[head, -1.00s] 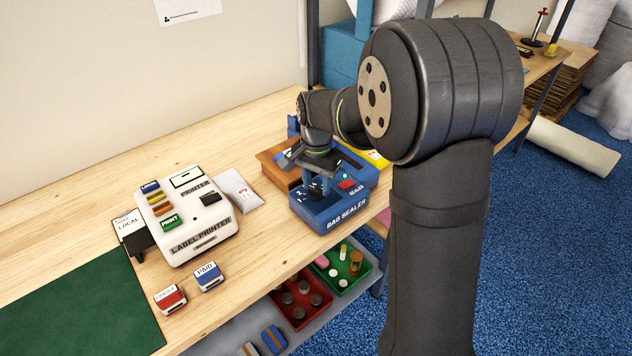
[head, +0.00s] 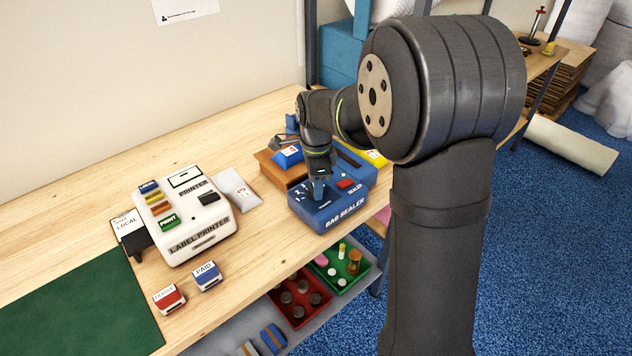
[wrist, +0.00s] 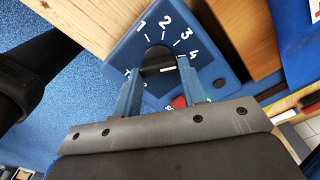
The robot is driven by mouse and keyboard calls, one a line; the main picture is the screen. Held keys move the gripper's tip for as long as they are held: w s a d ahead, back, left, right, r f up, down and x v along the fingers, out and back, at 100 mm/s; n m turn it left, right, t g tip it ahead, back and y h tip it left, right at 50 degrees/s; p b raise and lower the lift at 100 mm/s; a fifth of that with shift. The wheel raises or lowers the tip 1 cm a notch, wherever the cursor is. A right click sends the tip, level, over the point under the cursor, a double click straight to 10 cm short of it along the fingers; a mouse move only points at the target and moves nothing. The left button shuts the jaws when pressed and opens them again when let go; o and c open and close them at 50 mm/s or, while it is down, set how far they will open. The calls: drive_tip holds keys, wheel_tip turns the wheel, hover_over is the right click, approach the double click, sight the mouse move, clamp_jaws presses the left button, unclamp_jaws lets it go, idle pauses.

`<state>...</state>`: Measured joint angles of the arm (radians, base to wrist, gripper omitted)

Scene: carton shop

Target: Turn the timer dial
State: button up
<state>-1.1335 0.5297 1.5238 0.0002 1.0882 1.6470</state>
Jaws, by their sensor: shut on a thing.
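The blue bag sealer (head: 335,217) stands on the wooden table, its lettered front toward the table edge. Its top face carries the black timer dial (wrist: 158,60) and white numbers 1 to 4, seen in the wrist view. My gripper (head: 318,190) is over the dial, and in the wrist view (wrist: 158,75) its two blue fingers sit on either side of the dial. It is shut on the dial. A pale mark shows on the dial between the fingers. A red button (head: 346,183) is on the sealer to the right of the dial.
A white label printer (head: 186,215) and a grey pouch (head: 234,188) lie to the left. Red (head: 318,316) and green (head: 370,264) trays sit on the shelf below.

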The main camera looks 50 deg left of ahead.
drive_tip(key=shift+m, duration=0.7)
drive_tip(key=o, duration=1)
wheel_tip(320, 180, up, 18)
drive_tip(key=shift+f, duration=0.25)
drive_tip(key=shift+f, duration=0.1)
wheel_tip(320, 180, down, 17)
drive_tip(key=shift+f, duration=0.15)
idle(0.6)
